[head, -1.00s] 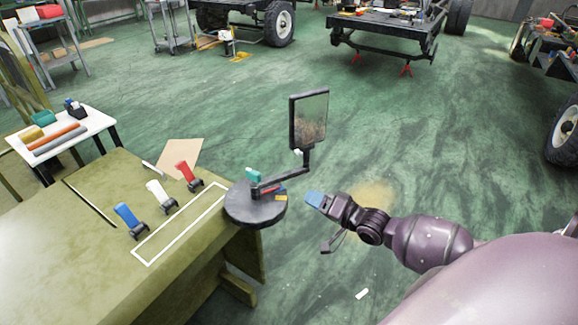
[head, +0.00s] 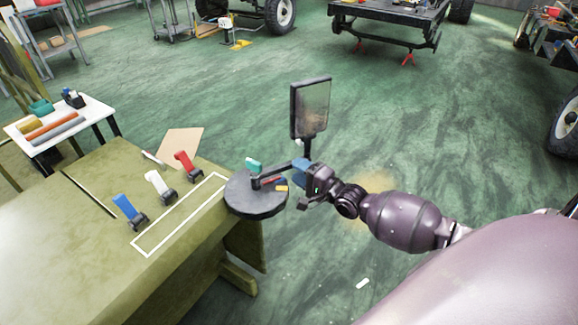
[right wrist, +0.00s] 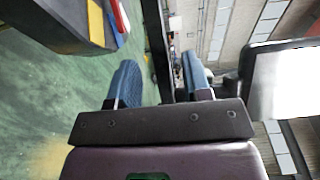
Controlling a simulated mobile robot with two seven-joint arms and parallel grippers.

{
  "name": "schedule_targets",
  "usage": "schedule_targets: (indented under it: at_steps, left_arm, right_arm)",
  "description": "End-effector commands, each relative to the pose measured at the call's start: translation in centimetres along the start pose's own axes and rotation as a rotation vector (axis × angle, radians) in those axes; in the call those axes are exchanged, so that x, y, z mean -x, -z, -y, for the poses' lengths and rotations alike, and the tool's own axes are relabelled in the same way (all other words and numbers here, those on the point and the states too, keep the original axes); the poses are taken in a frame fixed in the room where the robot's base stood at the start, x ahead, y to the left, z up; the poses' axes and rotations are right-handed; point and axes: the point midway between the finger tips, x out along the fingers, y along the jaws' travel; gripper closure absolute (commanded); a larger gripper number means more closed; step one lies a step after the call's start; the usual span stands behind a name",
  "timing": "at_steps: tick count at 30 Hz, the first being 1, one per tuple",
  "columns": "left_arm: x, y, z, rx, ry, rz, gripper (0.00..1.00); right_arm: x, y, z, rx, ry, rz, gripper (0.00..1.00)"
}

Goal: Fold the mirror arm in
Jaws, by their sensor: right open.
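The mirror arm (head: 276,171) is a dark bar reaching out from a round dark base (head: 250,203) at the bench's right end. It carries an upright rectangular mirror (head: 311,108) at its outer end, over open floor. My right gripper (head: 302,170) is at the outer part of the arm, below the mirror. In the right wrist view its blue-tipped fingers (right wrist: 160,75) are open on either side of the dark bar (right wrist: 156,40). The mirror (right wrist: 285,85) shows at the right there. Whether a finger touches the bar I cannot tell. My left gripper is out of view.
The base carries teal, red, blue and yellow markers. Blue (head: 129,211), white (head: 159,187) and red (head: 187,164) levers stand on the green bench (head: 75,235), near a white outlined rectangle (head: 180,215). Floor around the mirror is clear.

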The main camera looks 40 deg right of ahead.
Motion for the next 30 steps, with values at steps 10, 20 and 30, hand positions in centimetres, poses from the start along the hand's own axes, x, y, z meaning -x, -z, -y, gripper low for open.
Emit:
schedule_targets:
  at_steps: [10, 20, 30]
  left_arm:
    - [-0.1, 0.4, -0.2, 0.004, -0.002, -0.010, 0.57]
    - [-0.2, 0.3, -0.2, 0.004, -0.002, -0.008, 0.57]
    - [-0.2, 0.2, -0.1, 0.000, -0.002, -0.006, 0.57]
  right_arm:
    - [-3.6, 0.0, 0.0, 0.001, 0.000, 0.000, 0.55]
    - [-3.9, 0.0, 0.0, 0.001, -0.001, 0.000, 0.55]
    - [-3.9, 0.0, 0.0, 0.001, -0.001, 0.000, 1.00]
